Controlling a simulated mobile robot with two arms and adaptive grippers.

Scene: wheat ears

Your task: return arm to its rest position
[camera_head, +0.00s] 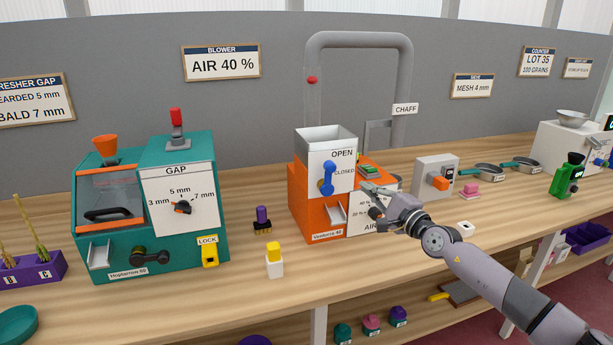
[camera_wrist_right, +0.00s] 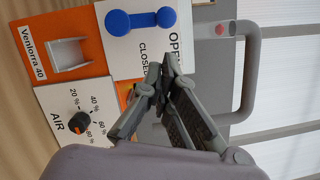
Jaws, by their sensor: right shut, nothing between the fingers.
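My right gripper (camera_head: 372,193) is in front of the orange blower machine (camera_head: 300,192), near its white AIR panel, in the head view. The right arm (camera_head: 480,262) reaches in from the lower right. In the right wrist view the gripper's fingers (camera_wrist_right: 168,72) meet at the tips, with nothing between them. The blue lever (camera_head: 327,179) and the AIR dial (camera_wrist_right: 78,122) show beside the fingers in the wrist view. The gripper hides part of the AIR panel in the head view. My left gripper is not in view.
A teal thresher (camera_head: 150,205) stands on the wooden bench (camera_head: 300,285) at the left. A grey and orange switch box (camera_head: 435,178), pink block (camera_head: 468,191), sieves (camera_head: 520,163) and green device (camera_head: 566,178) stand to the right. A white block with yellow top (camera_head: 274,262) stands near the front edge.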

